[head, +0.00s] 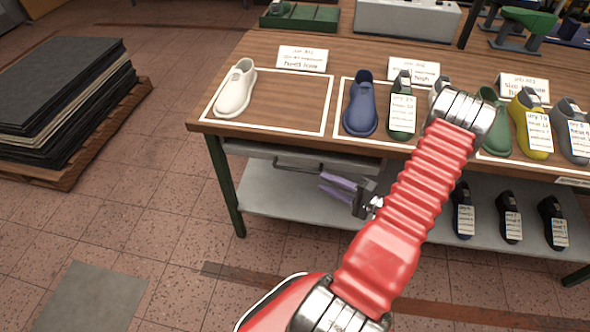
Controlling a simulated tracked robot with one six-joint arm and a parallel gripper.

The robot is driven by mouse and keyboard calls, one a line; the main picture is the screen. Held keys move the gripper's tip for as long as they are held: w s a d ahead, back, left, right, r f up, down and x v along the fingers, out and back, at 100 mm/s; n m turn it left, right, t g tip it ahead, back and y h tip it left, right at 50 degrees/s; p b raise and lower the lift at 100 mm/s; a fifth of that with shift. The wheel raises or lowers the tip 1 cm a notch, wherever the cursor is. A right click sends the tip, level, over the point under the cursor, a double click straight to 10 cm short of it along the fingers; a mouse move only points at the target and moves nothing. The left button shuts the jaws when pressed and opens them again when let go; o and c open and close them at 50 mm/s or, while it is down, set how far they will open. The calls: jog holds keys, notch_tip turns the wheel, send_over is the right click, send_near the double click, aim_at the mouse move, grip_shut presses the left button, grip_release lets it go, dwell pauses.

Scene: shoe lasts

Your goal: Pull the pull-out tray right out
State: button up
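The pull-out tray (245,149) shows as a grey front under the tabletop's near edge, at the left part of the bench. It looks pushed in. A dark bar handle (285,166) hangs along its front. My gripper (321,181) is just below and right of the handle, with its two lavender fingers pointing left. The fingers look apart, with nothing seen between them. I cannot tell whether they touch the handle. My red arm hides the right part of the tray's surroundings.
The wooden bench (262,60) carries a white last (235,90), a blue last (361,106) and several others with tags. A grey lower shelf (275,200) holds several dark lasts at right. A pallet of dark sheets (65,90) stands at left. The floor before the bench's left end is clear.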

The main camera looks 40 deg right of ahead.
aim_at(295, 170)
jog(key=x, duration=1.3)
jog(key=shift+w+a+r, duration=0.1)
jog(key=shift+c, duration=0.6)
grip_shut()
